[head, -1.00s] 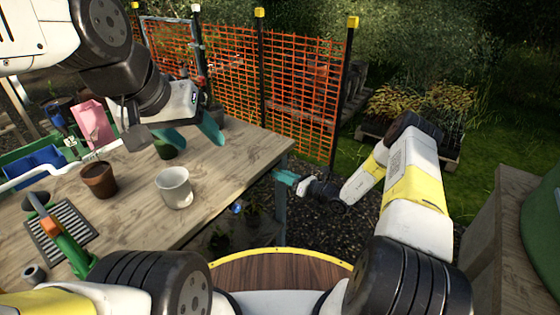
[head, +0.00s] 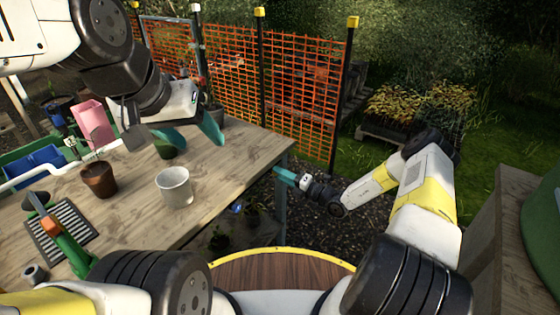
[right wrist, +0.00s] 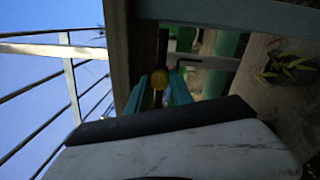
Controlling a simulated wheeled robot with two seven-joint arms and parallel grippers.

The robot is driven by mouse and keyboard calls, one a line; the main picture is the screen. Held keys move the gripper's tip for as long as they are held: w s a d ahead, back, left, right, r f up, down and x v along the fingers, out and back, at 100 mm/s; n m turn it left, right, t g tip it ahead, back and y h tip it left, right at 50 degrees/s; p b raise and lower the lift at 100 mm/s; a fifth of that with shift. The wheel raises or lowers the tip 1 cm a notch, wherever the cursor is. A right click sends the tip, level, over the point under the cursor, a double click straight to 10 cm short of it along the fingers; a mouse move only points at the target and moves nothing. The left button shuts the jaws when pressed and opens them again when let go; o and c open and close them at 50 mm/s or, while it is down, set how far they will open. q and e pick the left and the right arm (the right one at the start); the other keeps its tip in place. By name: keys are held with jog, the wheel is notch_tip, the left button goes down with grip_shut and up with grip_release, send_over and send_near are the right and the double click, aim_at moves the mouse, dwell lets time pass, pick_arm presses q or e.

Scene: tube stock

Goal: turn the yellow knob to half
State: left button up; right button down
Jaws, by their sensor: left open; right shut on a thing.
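In the head view my right gripper (head: 285,175) is at the table's right edge, near a leg; the knob is hidden there. I cannot read the knob's setting. My left gripper (head: 192,136) is open and empty above the back of the table, its teal fingers spread near a dark green pot (head: 166,149).
An orange mesh fence (head: 295,85) stands behind. Plants sit under the table. A green rounded thing (head: 543,235) is at far right.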

jog(key=shift+m, duration=0.7)
jog(key=c, duration=1.1)
grip_release()
jog(key=shift+c, duration=0.2)
jog(key=v, duration=0.8)
jog(key=shift+a, duration=0.1)
